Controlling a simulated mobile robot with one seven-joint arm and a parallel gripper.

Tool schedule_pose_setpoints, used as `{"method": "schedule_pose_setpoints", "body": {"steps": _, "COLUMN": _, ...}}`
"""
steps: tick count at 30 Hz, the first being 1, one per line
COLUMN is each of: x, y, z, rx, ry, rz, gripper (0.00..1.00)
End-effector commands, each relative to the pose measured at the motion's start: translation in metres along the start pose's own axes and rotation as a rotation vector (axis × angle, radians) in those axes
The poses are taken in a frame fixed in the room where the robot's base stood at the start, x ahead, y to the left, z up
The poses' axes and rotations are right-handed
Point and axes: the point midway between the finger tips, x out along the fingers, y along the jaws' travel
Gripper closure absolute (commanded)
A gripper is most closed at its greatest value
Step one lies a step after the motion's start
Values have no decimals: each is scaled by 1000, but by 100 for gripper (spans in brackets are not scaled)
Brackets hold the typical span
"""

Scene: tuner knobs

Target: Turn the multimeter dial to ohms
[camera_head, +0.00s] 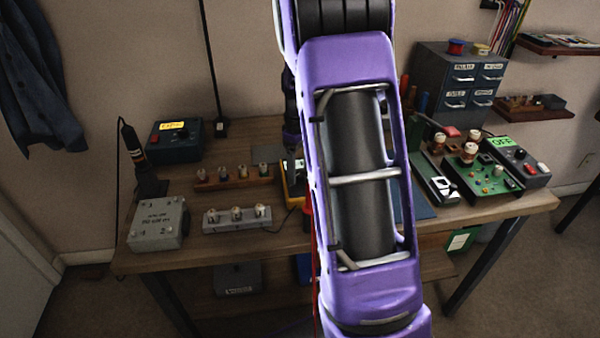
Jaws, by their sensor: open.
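A yellow-edged device that looks like the multimeter (290,193) sits at mid-table. My purple arm covers most of it, and only its left part shows. Its dial and pointer setting cannot be made out. A narrow strip of my wrist and gripper (292,150) shows left of the large arm link, just above the yellow device. The fingertips are too small and too covered to see clearly, and I cannot tell whether they touch the dial. I see nothing held in the gripper.
A wooden strip with several knobs (234,178) and a grey knob box (236,219) stand left. A grey metal box (157,223), a soldering iron stand (148,182) and a dark blue box (175,141) are further left. A green circuit board (488,178) and drawer cabinet (460,80) stand right.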

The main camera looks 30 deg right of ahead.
Motion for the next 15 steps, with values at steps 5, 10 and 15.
{"method": "schedule_pose_setpoints", "body": {"steps": 5, "x": 9, "y": 0, "z": 0, "rx": 0, "ry": 0, "rz": 0, "gripper": 31}}
{"method": "schedule_pose_setpoints", "body": {"steps": 10, "x": 9, "y": 0, "z": 0, "rx": 0, "ry": 0, "rz": 0, "gripper": 31}}
{"method": "schedule_pose_setpoints", "body": {"steps": 15, "x": 9, "y": 0, "z": 0, "rx": 0, "ry": 0, "rz": 0, "gripper": 49}}
